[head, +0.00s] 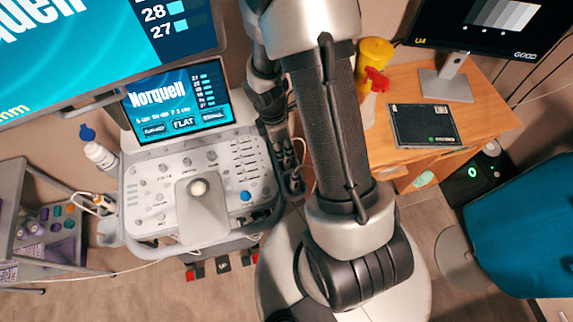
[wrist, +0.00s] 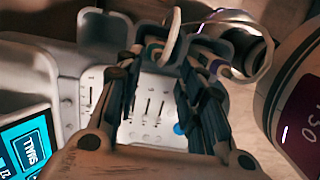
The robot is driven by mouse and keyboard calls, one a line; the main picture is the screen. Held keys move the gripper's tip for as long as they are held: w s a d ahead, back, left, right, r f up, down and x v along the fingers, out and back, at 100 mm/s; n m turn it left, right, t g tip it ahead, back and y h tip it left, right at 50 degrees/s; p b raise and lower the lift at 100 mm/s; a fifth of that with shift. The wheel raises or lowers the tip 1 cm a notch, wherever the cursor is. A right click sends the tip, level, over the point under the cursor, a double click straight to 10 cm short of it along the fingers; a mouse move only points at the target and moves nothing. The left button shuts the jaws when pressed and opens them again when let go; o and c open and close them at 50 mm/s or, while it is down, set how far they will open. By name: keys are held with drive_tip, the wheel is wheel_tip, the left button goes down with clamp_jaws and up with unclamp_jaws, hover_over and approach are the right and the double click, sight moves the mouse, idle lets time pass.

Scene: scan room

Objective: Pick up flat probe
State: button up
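The flat probe cannot be told for certain. In the wrist view a narrow pale probe-like piece (wrist: 173,35) stands in a grey holder on the console's side, with a pale cable looping to the right. My gripper (wrist: 165,52) is open. Its two dark fingers reach toward the holder, one on each side of the pale piece, with gaps visible. In the head view my gripper (head: 284,140) is beside the console's right edge, partly hidden by my arm. The holders (head: 293,182) there are dark and small. Another probe (head: 103,203) sits in a holder on the left side.
The ultrasound console (head: 150,185) has a raised screen (head: 176,100) labelled Norquell. A bottle with a blue cap (head: 100,155) stands at its left. A wooden desk (head: 490,118) at right holds a tablet (head: 424,125), a red-topped spray bottle (head: 374,92) and a monitor (head: 490,30). A blue chair (head: 525,225) is lower right.

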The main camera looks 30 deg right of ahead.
drive_tip(key=f+b, duration=0.1)
drive_tip(key=f, duration=0.1)
drive_tip(key=d+f+b, duration=0.1)
drive_tip(key=f, duration=0.2)
drive_tip(key=f+b, duration=0.2)
drive_tip(key=f, duration=0.1)
drive_tip(key=shift+d+f, duration=0.1)
drive_tip(key=shift+d, duration=0.3)
drive_tip(key=shift+c, duration=0.5)
clamp_jaws()
